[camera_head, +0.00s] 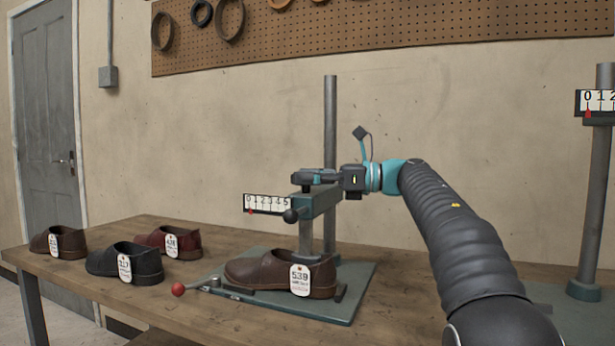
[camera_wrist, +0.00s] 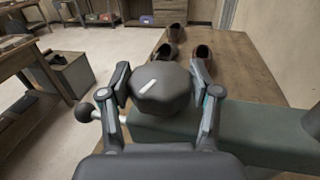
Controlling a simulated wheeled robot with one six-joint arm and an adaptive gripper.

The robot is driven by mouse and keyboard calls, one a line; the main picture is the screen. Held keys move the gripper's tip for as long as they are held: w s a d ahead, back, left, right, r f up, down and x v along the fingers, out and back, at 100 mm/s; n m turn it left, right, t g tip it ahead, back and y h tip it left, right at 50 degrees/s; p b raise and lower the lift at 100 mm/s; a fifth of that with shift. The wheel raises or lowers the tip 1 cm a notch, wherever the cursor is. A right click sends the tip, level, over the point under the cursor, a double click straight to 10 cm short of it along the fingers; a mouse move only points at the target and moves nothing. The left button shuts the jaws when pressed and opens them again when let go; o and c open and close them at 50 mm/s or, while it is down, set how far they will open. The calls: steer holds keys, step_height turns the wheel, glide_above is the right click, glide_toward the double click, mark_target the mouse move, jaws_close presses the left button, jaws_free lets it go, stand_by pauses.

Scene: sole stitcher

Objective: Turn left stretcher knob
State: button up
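The left stretcher knob (camera_wrist: 162,88) is a dark, many-sided knob with a white mark on top, in the middle of the wrist view. My gripper (camera_wrist: 160,80) has one finger on each side of it, close to its sides; I cannot tell whether they touch. In the head view my gripper (camera_head: 312,178) is over the top of the left stretcher's head (camera_head: 316,202), largely hiding the knob. A numbered scale (camera_head: 267,203) beside it has a red pointer near 0. A brown shoe (camera_head: 280,273) tagged 539 sits below on the green base (camera_head: 345,308).
A black ball-ended lever (camera_head: 290,216) sticks out near my gripper. A red-ended lever (camera_head: 178,289) lies by the base. Several tagged shoes (camera_head: 125,262) stand at the left of the wooden table (camera_head: 60,272). A second stretcher post (camera_head: 594,210) stands at right.

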steer(key=o, duration=0.4)
steer(key=shift+o, duration=0.2)
steer(key=s+d, duration=0.1)
steer(key=d, duration=1.1)
steer(key=shift+s, duration=0.15)
steer(key=shift+a, duration=0.1)
